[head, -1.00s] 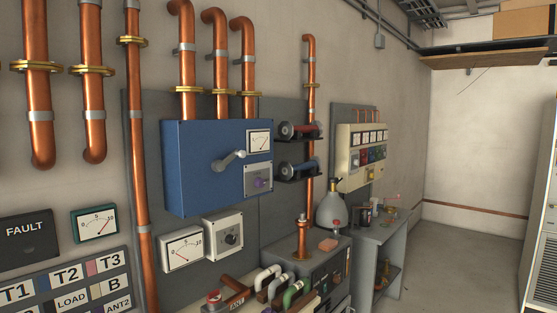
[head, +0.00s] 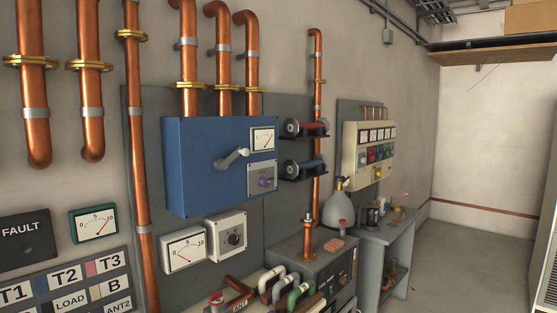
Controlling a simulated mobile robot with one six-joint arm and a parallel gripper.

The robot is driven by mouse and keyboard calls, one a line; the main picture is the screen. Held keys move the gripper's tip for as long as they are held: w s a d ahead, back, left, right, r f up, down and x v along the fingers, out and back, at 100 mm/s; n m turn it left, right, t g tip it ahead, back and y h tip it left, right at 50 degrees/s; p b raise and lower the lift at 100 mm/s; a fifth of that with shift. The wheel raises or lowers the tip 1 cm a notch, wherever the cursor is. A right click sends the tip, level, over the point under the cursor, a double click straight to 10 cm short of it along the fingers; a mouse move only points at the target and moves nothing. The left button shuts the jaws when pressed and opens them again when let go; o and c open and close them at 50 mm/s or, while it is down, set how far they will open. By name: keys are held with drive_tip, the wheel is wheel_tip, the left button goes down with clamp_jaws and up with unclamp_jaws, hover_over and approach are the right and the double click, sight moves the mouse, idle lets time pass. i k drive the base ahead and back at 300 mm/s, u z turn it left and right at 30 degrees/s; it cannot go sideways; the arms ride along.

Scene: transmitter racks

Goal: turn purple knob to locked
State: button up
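The purple knob (head: 264,182) sits on a small light grey plate (head: 262,174) at the lower right of the blue wall box (head: 205,165). The knob is small here, and I cannot read its position or any marks around it. A grey lever handle (head: 232,158) is on the box's front, left of the knob. A white gauge (head: 263,139) is above the knob. My gripper is not in view.
Copper pipes (head: 136,160) run down the wall on the left. Below the box are a gauge (head: 183,250) and a black dial (head: 235,239). A bench with pipe handles (head: 290,292) stands below. Floor (head: 470,260) at the right is clear.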

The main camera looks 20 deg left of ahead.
sight(263, 182)
drive_tip(key=u, duration=0.2)
drive_tip(key=k, duration=0.85)
drive_tip(key=u, duration=0.55)
drive_tip(key=k, duration=0.55)
drive_tip(key=u, duration=0.6)
drive_tip(key=i, duration=1.6)
drive_tip(key=z, duration=0.4)
